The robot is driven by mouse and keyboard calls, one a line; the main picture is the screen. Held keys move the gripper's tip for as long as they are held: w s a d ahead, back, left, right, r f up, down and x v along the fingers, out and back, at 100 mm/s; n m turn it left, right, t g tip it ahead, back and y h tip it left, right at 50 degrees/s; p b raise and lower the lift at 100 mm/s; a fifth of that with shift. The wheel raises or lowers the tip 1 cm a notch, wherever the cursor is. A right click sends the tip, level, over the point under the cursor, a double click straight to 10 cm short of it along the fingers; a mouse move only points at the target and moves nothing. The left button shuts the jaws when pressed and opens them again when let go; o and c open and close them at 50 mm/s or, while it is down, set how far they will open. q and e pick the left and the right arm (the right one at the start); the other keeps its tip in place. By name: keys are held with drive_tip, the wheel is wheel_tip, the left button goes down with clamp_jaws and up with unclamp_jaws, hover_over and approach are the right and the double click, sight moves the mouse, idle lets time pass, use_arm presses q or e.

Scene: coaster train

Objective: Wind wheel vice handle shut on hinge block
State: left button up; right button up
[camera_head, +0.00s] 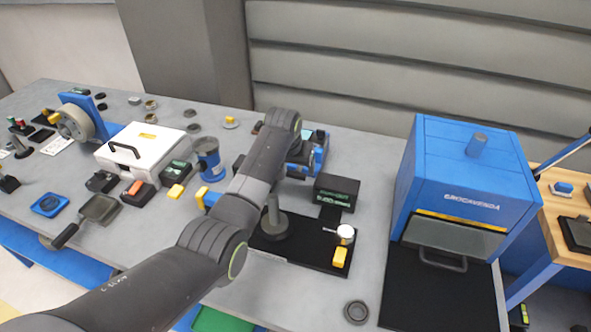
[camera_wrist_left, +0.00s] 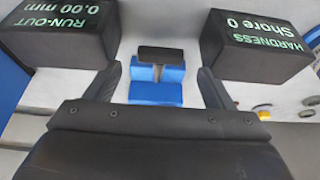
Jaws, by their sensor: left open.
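A blue vice (camera_head: 319,158) stands on the bench near the middle of the head view, partly hidden by my left arm. In the left wrist view, blue blocks (camera_wrist_left: 155,93) with a dark bar (camera_wrist_left: 161,55) behind them show between my fingers; they look like part of the vice. I cannot tell whether the dark bar is the handle or the hinge block. My left gripper (camera_wrist_left: 160,78) is open, its two fingers apart on either side of the blue blocks, with no visible contact. Its fingertips are hidden in the head view. My right gripper is not in view.
A hardness readout box (camera_wrist_left: 262,38) and a run-out readout box (camera_wrist_left: 65,32) flank the fingers. A black stand base (camera_head: 300,252) lies under my forearm. A blue cabinet (camera_head: 462,180) stands to the right, a white case (camera_head: 148,150) to the left. Bare bench shows at the front.

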sight(297, 174)
use_arm(q)
drive_tip(key=shift+x, duration=1.55)
drive_tip(key=shift+w+f, duration=0.1)
drive_tip(key=shift+f, duration=0.1)
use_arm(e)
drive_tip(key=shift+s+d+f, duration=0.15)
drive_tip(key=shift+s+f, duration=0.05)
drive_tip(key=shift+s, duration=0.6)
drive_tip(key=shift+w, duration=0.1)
use_arm(q)
drive_tip(key=c, duration=1)
drive_tip(key=shift+d+y, duration=0.15)
drive_tip(key=shift+y, duration=0.35)
drive_tip(key=shift+d+m+t+y, duration=0.15)
drive_tip(key=shift+m+t+y, duration=0.2)
drive_tip(key=shift+y, duration=0.35)
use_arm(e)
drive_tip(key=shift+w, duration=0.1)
use_arm(q)
drive_tip(key=o, duration=1)
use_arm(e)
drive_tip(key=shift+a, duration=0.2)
